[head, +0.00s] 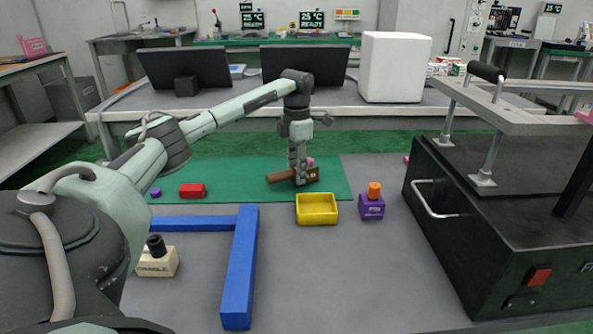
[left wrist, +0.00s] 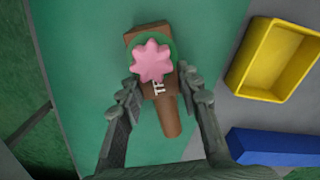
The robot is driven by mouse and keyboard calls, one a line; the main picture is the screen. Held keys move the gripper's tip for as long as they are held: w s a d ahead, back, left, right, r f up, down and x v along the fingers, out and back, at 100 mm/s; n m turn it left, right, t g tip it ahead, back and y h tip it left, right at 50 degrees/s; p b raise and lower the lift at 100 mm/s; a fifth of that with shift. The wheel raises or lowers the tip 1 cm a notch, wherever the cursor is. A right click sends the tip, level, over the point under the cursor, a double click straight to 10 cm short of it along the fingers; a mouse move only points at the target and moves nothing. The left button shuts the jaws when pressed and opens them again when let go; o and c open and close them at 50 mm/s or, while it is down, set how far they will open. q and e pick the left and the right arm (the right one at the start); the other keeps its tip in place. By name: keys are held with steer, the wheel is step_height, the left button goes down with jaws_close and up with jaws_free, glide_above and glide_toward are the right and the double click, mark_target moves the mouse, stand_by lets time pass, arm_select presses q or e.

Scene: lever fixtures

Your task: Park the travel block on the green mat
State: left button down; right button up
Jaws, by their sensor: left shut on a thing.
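The brown block with a brown round bar, which I take as the travel block (head: 313,175), is held over the green mat (head: 230,172) near its right end. It also shows in the left wrist view (left wrist: 168,116), with a pink star-shaped piece (left wrist: 152,61) at its top and partly readable white letters. My left gripper (head: 299,180) points down and is shut on the block. In the left wrist view its fingers (left wrist: 160,95) lie on either side of it. I cannot tell whether the block touches the mat. My right gripper is not in view.
A yellow tray (head: 317,217), a purple block with an orange knob (head: 371,208) and a blue L-shaped bar (head: 239,270) lie nearer. A red block (head: 193,190) sits on the mat's left. A cream block (head: 156,264) stands front left. A black cabinet (head: 500,230) fills the right.

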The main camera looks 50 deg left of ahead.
arm_select(q)
steer(key=c, duration=1.1)
jaws_free()
steer(key=shift+f, duration=0.1)
steer(key=shift+o, duration=0.2)
steer(key=shift+r, duration=0.2)
step_height(320, 180, up, 8)
steer(key=shift+r+p, duration=0.1)
steer(key=shift+p, duration=0.3)
steer(key=shift+r, duration=1.85)
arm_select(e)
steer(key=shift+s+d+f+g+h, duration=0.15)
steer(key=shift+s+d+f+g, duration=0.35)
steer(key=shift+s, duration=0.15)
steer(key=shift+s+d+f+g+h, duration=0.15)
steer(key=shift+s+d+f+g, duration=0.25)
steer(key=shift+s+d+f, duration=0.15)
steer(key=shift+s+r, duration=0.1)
